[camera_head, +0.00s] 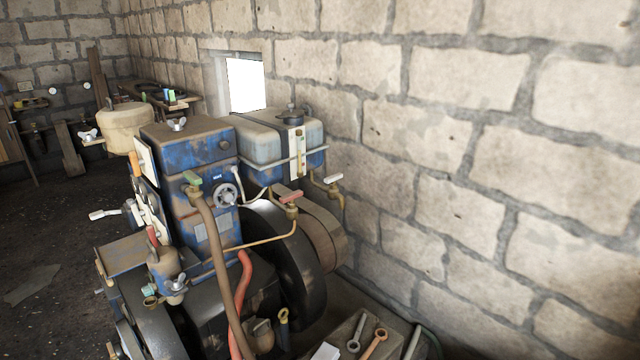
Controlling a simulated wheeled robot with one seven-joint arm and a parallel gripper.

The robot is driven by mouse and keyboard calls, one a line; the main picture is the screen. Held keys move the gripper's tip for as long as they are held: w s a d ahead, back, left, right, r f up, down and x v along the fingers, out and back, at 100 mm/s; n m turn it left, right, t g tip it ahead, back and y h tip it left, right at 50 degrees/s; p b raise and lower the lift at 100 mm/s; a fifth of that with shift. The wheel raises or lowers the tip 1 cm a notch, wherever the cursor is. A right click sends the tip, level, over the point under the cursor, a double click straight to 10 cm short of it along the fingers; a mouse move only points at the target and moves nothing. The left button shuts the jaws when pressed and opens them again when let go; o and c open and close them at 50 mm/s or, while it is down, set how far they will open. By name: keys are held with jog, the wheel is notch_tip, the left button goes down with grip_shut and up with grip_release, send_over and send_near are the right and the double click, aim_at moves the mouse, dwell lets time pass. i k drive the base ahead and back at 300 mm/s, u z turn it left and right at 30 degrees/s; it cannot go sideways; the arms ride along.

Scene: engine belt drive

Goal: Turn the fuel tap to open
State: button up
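A blue engine (185,145) with rusty patches stands in the middle left. A blue and grey tank (270,140) with a filler cap sits behind it at the wall. Below the tank, a brass tap with a red lever (290,197) joins a thin copper pipe (262,244). A second brass tap with a pale lever (332,179) is to its right, and a tap with a green lever (192,179) sits on the engine's front. No label shows which is the fuel tap. Whether each is open or closed cannot be told. My gripper is not in view.
A large dark flywheel (283,255) and brown belt guard (325,238) lie beneath the taps. Brown and red hoses (218,255) run down the front. A tray with wrenches (374,343) stands low at the wall. The stone wall (480,190) fills the right.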

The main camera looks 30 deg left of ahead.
aim_at(289, 198)
jog(key=u, duration=0.4)
jog(key=i, duration=0.65)
jog(key=u, duration=1)
jog(key=i, duration=0.25)
jog(key=u, duration=0.25)
